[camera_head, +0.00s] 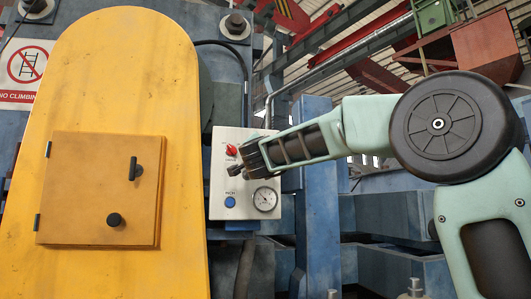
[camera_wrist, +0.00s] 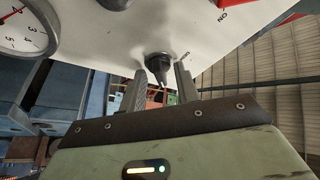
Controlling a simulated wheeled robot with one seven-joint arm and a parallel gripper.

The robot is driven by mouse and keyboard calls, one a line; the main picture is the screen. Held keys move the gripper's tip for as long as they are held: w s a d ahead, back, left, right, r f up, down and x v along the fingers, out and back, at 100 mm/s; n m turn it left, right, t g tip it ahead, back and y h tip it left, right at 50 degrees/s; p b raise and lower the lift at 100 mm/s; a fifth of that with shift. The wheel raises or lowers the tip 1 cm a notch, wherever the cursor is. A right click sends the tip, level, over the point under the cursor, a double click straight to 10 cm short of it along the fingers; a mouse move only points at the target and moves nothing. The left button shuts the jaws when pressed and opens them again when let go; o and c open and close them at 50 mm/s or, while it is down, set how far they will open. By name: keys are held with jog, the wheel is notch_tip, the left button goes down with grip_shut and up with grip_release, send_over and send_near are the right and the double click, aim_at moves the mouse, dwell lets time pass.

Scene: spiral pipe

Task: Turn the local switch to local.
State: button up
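A white control box (camera_head: 222,184) is mounted on blue metalwork in the head view. A small black switch knob (camera_wrist: 159,62) shows on its white face in the wrist view, with a narrow pointer and tiny lettering beside it that I cannot read. My gripper (camera_wrist: 162,78) has its two fingers apart, one on each side of the knob. I cannot tell whether either finger touches it. In the head view my gripper (camera_head: 238,171) reaches the box from the right and hides the knob.
The box also carries a red switch (camera_head: 231,150), a blue button (camera_head: 230,202) and a round gauge (camera_head: 265,199). A yellow housing (camera_head: 120,65) with a small hatch door (camera_head: 90,190) stands close on the left.

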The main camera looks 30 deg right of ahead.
jog(key=b+v, duration=0.7)
jog(key=v, duration=1)
jog(key=shift+s, duration=0.2)
jog(key=shift+r, duration=0.1)
